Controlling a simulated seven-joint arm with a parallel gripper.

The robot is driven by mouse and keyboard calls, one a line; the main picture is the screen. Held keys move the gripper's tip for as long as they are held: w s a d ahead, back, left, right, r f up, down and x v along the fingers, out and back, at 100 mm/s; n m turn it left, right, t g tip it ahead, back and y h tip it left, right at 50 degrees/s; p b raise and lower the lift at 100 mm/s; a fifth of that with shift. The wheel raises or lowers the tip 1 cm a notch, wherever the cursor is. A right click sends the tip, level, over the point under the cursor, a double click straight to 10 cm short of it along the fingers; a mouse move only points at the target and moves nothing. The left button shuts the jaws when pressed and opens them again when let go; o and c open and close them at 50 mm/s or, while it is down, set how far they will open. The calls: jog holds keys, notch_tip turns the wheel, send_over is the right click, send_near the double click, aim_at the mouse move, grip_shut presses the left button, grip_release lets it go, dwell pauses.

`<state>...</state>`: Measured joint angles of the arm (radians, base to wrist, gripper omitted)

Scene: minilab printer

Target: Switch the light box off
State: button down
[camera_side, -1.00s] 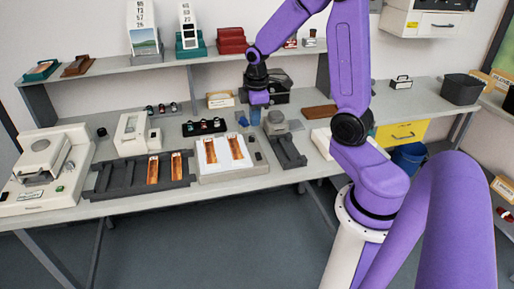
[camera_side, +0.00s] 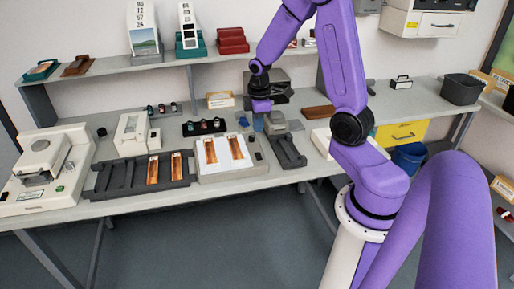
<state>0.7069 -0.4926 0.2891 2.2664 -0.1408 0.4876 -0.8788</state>
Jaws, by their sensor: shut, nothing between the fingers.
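The light box (camera_side: 204,177) is a pale, low box on the bench with a white top panel. Two orange-brown film strips (camera_side: 209,150) lie on the panel. A small dark control (camera_side: 258,156) shows on its right border; I cannot tell the switch's position or whether the panel is lit. My gripper (camera_side: 258,125) is shut and empty, pointing down. It appears above and behind the light box's back right corner, apart from it. Its fingertips are small and hard to make out.
A dark tray (camera_side: 107,181) with film strips is left of the light box. A dark grey holder (camera_side: 288,151) and a grey device (camera_side: 276,123) stand close on its right. A black rack (camera_side: 204,127) lies behind it. A shelf runs above.

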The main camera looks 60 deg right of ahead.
aim_at(257, 154)
jog(key=f, duration=0.7)
jog(key=d+f, duration=0.1)
jog(key=f, duration=0.2)
jog(key=shift+w+f, duration=0.2)
jog(key=shift+w, duration=0.2)
jog(key=shift+f, duration=0.1)
